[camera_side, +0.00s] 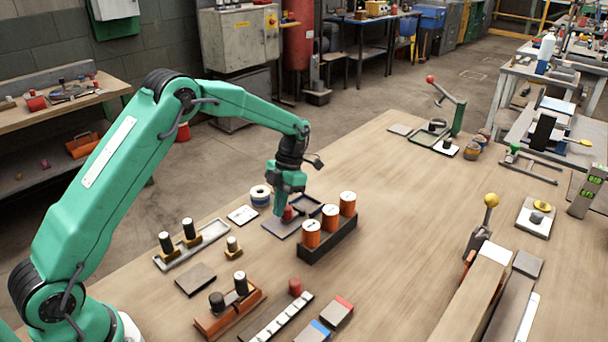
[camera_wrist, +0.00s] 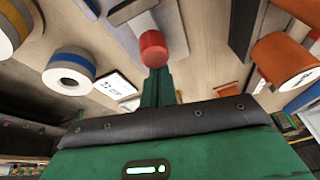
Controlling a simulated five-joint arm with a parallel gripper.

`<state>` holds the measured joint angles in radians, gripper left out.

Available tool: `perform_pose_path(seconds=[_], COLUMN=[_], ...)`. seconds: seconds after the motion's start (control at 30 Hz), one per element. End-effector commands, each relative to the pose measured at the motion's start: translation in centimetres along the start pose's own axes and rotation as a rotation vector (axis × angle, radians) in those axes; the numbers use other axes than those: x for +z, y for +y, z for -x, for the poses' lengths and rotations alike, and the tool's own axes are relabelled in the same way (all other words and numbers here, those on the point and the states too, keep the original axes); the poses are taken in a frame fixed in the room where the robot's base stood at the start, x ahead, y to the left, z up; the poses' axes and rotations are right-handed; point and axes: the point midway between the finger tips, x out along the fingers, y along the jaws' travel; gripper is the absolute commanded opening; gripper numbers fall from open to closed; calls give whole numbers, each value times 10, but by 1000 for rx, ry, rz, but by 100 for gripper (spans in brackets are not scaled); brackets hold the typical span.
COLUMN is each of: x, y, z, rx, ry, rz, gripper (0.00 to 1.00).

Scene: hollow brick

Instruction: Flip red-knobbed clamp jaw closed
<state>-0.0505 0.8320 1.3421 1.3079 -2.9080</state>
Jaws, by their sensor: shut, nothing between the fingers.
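A clamp with a red ball knob (camera_side: 430,79) stands at the far end of the table in the side view. Its grey lever slopes from the knob down to a green upright (camera_side: 458,119) above a flat base. The lever is raised, clear of the dark round piece (camera_side: 437,125) on the base. My gripper (camera_side: 287,208) is shut and empty, pointing down, well to the left of this clamp and nearer the camera. It is beside a small red cylinder on a dark plate (camera_side: 280,228). In the wrist view the red cylinder (camera_wrist: 153,47) appears just beyond my fingertips (camera_wrist: 158,80); contact cannot be told.
An orange-capped row (camera_side: 330,240) stands close right of my gripper. A white spool (camera_side: 260,195) is on its left. A yellow-knobbed lever (camera_side: 491,200) and a green-knobbed clamp (camera_side: 515,148) stand at right. The table between the orange row and red-knobbed clamp is mostly clear.

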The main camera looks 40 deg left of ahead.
Motion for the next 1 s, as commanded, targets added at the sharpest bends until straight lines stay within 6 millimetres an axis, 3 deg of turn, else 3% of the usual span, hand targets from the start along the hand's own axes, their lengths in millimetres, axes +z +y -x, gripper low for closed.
perform_pose_path(seconds=[0.27, 0.8, 1.0], x=[0, -39, -37], y=[1, 1, -1], z=[1, -13, 12], rx=[5, -7, -4], ry=[-22, -4, -5], rz=[-1, 0, 0], gripper=[0, 0, 0])
